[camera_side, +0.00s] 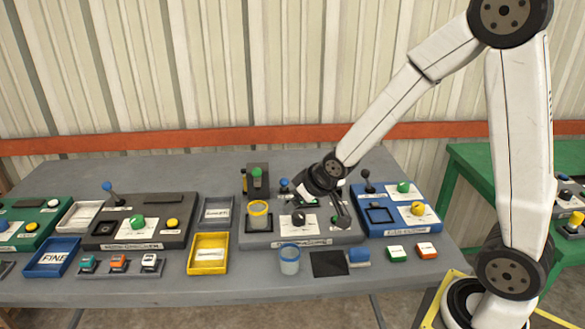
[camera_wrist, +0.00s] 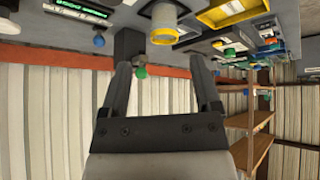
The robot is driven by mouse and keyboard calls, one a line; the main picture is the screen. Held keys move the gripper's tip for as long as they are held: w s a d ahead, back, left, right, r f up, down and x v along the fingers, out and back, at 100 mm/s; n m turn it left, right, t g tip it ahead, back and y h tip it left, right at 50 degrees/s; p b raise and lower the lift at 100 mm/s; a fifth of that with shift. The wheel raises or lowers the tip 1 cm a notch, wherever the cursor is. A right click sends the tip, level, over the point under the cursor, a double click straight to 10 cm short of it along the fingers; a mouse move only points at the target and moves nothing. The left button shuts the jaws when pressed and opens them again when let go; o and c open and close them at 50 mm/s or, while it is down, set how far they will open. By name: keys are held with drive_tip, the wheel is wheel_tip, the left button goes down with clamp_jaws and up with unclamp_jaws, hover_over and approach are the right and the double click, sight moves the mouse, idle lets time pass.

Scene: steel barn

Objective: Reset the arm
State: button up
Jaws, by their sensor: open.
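My gripper (camera_side: 318,208) is over the grey control panel (camera_side: 310,239) in the middle of the table, close above its knobs. In the wrist view my gripper (camera_wrist: 165,65) has its two fingers spread apart, with nothing held between them. A green knob (camera_wrist: 141,72) shows behind the gap, beyond the fingers. In the side view the gripper partly hides the panel's right part. Whether a fingertip touches the panel cannot be told.
A yellow-rimmed cup (camera_side: 258,214) stands on the grey panel's left. A blue-rimmed cup (camera_side: 289,258) stands in front. A blue panel (camera_side: 372,222) is at right, a dark panel (camera_side: 140,238) at left. A yellow tray (camera_side: 194,266) and blue tray (camera_side: 36,271) lie near the front.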

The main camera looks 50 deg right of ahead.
drive_tip(key=s+a+g, duration=0.1)
drive_tip(key=s+g, duration=0.1)
drive_tip(key=s, duration=0.4)
drive_tip(key=s+a+f+g, duration=0.1)
drive_tip(key=s+a+g, duration=0.1)
drive_tip(key=s, duration=0.5)
drive_tip(key=shift+a+f+m+g+y, duration=0.15)
drive_tip(key=shift+f+m+g+y, duration=0.05)
drive_tip(key=shift+m+g+y, duration=0.1)
idle(1.1)
